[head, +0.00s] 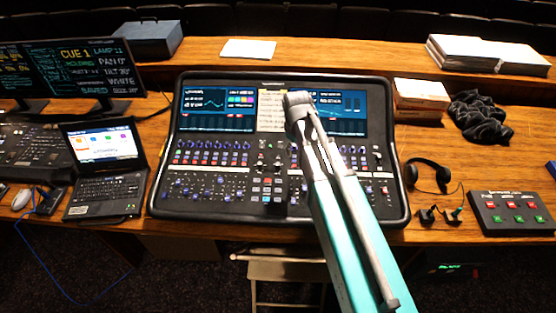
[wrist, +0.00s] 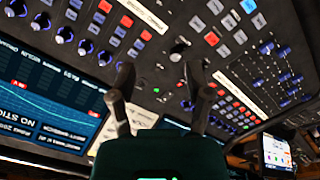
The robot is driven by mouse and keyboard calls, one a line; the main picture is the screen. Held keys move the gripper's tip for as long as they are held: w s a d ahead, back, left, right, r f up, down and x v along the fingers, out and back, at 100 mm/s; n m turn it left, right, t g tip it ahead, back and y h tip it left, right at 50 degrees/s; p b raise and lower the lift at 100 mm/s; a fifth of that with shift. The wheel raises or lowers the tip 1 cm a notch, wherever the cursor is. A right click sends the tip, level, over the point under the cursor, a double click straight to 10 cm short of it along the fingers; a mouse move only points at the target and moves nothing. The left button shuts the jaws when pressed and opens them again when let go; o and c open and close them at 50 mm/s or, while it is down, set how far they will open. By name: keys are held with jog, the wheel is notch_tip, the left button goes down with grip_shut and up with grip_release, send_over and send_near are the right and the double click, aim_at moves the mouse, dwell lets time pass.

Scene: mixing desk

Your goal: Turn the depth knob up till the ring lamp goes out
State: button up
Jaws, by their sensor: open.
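The mixing desk (head: 220,205) fills the middle of the head view. In the wrist view my gripper (wrist: 160,76) is open and empty, its two dark fingers apart above the panel. A black knob (wrist: 178,49) with a pale mark stands beyond the fingertips, a little toward the right finger. Its label is not readable, so I cannot tell whether it is the depth knob. A small green light (wrist: 156,90) glows between the fingers. I cannot make out a ring lamp for certain. In the head view my arm hides part of the desk, and the fingers cannot be made out.
Rows of blue-ringed knobs (wrist: 64,34) and lit red buttons (wrist: 126,21) lie close around. The desk's screens (head: 215,110) stand at its back. A laptop (head: 103,165) is at left; headphones (head: 430,172) and a button box (head: 512,212) are at right.

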aim_at(278, 164)
jog(key=w+a+r+n, duration=0.1)
jog(key=w+a+n, duration=0.2)
jog(key=a, duration=0.3)
jog(key=shift+a+r+p, duration=0.15)
jog(key=shift+a+p, duration=0.05)
jog(key=shift+p, duration=0.15)
jog(key=f+b, duration=1.3)
jog(key=shift+w+d+f+b, duration=0.2)
jog(key=shift+w+f+b, duration=0.1)
jog(key=shift+f+b, duration=0.1)
dwell(0.3)
grip_shut()
dwell(0.5)
